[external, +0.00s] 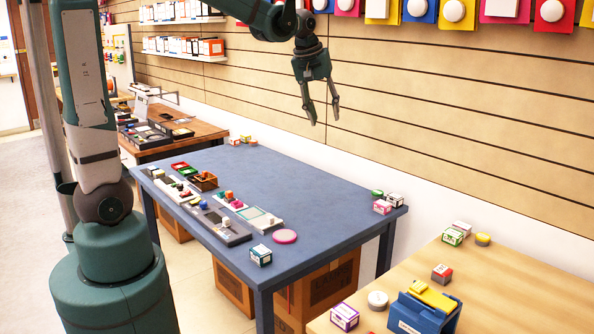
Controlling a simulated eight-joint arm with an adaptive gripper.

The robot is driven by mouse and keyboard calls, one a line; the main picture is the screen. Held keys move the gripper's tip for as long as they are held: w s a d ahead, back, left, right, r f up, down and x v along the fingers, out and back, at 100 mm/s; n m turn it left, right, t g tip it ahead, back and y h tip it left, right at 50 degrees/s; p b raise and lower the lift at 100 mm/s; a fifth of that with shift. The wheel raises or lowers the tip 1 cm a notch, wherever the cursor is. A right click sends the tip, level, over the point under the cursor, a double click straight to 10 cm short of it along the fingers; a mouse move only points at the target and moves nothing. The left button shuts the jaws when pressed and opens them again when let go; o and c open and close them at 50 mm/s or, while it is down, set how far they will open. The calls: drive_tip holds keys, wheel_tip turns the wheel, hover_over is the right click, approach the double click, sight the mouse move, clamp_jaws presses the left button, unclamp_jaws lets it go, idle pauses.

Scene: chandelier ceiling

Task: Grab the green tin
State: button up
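My gripper (324,118) hangs high above the far right part of the blue table (300,180), pointing down. Its two fingers are apart with nothing between them. A small green item (377,193) sits near the table's right edge, below and to the right of my gripper. It is too small to tell whether it is a tin. A green and white box (452,237) stands on the wooden table at the right.
Trays with small coloured items line the blue table's left side, near a pink disc (284,236). The table's middle is clear. A slatted wall (450,110) rises behind.

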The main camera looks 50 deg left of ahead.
drive_tip(key=w+f+n+g, duration=0.15)
drive_tip(key=w+f, duration=0.25)
drive_tip(key=w, duration=0.5)
drive_tip(key=n+g, duration=0.2)
drive_tip(key=n, duration=0.5)
approach(378, 192)
drive_tip(key=shift+s+d+f+p, duration=0.15)
drive_tip(key=shift+s+f+p, duration=0.1)
drive_tip(key=shift+f+p, duration=0.05)
drive_tip(key=shift+w+f, duration=0.25)
drive_tip(key=shift+f, duration=0.35)
drive_tip(key=shift+f, duration=1.3)
drive_tip(key=shift+w+f+b, duration=0.1)
drive_tip(key=shift+f+b, duration=0.25)
drive_tip(key=shift+f, duration=2.25)
